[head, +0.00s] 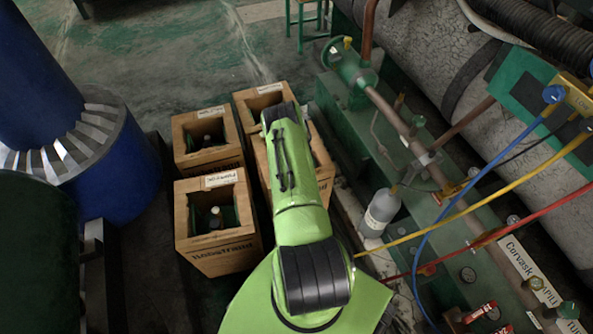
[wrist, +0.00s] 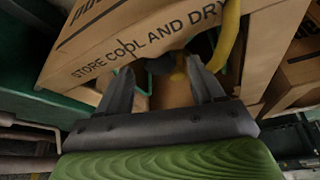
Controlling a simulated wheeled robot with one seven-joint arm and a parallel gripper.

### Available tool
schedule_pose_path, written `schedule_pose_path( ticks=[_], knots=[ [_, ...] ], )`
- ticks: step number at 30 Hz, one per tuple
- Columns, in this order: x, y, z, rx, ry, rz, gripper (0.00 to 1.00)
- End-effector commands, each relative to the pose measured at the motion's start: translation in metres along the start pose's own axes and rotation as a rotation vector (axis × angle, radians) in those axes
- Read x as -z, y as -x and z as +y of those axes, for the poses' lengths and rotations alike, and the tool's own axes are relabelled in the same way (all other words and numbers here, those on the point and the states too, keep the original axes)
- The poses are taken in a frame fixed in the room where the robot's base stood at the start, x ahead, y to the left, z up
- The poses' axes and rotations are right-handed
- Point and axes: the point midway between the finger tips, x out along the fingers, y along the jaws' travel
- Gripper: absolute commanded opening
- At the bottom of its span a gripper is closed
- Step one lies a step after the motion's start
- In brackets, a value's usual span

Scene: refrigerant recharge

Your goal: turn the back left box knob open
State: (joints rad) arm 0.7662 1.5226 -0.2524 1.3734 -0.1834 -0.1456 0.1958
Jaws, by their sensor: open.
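Several wooden boxes stand in a cluster on the floor. The back left box (head: 180,150) is open-topped, with a dark bottle top (head: 207,140) inside; its knob is too small to make out. My arm reaches over the right-hand boxes, and my gripper is hidden in the head view. In the wrist view my gripper (wrist: 160,66) is open, its fingers pointing into a wooden box (wrist: 120,45) marked "STORE COOL AND DRY". A dark rounded thing (wrist: 163,64) with a yellowish part shows between or just beyond the fingertips; contact cannot be told. Which box this is cannot be told.
The front left box (head: 215,258) also holds a bottle. The back right box (head: 262,93) is beside my arm. A yellow hose (wrist: 229,38) passes close to the right finger. A grey bottle (head: 380,212), pipes and coloured hoses stand at right. A blue column (head: 100,170) stands left.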

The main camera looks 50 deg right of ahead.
Motion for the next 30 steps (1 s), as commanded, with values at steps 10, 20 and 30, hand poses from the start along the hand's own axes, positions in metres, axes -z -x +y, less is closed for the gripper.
schedule_pose_path(
  ticks=[10, 20, 30],
  knots=[
    [0.001, -0.022, 0.0, -0.001, 0.0, 0.001, 0.67],
    [0.001, -0.021, 0.0, -0.001, 0.0, 0.001, 0.3],
    [0.001, -0.021, 0.004, 0.042, 0.104, -0.001, 0.11]
  ],
)
